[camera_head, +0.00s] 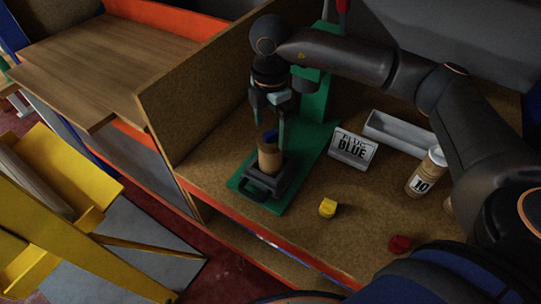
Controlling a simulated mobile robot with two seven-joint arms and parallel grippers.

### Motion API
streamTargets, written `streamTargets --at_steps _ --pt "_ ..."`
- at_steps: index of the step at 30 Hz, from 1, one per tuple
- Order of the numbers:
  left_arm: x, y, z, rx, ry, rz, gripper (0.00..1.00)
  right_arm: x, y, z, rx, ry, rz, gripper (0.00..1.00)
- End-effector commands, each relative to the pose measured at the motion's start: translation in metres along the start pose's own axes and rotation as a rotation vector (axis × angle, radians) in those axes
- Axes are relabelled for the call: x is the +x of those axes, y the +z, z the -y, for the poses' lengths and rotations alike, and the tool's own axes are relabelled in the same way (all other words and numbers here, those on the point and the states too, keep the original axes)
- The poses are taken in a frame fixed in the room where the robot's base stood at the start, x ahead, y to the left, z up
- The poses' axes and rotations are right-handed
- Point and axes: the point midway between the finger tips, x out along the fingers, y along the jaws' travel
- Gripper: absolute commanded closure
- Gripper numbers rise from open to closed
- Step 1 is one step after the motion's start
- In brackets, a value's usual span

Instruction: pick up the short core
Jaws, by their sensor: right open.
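A short brown cardboard core (268,158) with a dark blue part at its top stands upright on a black base on the green stand (299,183). My right gripper (269,141) points down from above, with its two fingers apart. The fingers are at the upper end of the core, one on each side in the picture. I cannot tell whether they touch it. My left gripper is not in view.
A sign reading "BLUE" (353,148) and a grey tray (401,133) stand to the right. A tube marked "10" (425,173), a yellow piece (327,208) and a red piece (399,244) are on the brown bench. A board (196,92) walls its left side.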

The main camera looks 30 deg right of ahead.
Motion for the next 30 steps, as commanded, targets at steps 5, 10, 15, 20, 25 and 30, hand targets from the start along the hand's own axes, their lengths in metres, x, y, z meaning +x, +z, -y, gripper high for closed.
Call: streamTargets --at_steps 5,10,15,20,25,30 --pt "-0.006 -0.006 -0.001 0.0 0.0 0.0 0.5 0.027 -0.001 0.002 0.0 -0.005 0.0 0.0" --pt "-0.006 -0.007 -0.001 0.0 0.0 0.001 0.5 0.042 -0.001 0.002 -0.001 -0.002 0.0 0.0" --pt "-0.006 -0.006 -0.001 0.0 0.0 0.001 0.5 0.044 -0.001 0.001 -0.002 -0.001 -0.001 0.0" --pt "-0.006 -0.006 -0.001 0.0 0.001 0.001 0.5 0.043 -0.002 0.001 -0.002 -0.001 -0.001 0.12" --pt "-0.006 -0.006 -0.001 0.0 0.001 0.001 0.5 0.043 -0.002 0.001 -0.001 -0.001 -0.001 0.31" --pt "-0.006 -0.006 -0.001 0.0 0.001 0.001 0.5 0.043 -0.002 0.001 -0.001 -0.001 -0.001 0.51"
